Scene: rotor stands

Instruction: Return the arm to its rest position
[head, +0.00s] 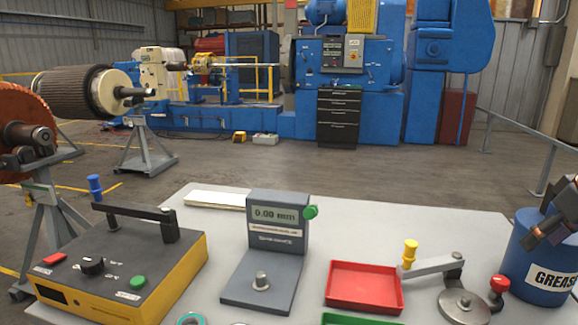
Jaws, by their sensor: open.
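My gripper (541,234) shows at the right edge of the head view, dark with brownish finger parts. It is open, with nothing seen between its fingers. It appears in front of the upper part of the blue grease container (540,283) and covers part of its rim; I cannot tell whether they touch. Most of my arm is out of view.
The grey bench (330,239) holds a yellow-sided control box (120,262), a gauge reading 0.00 mm (276,235), a red tray (364,287), a crank with a yellow knob (410,253) and a red knob (499,284). Rotor stands (145,152) and a blue machine (430,80) stand beyond.

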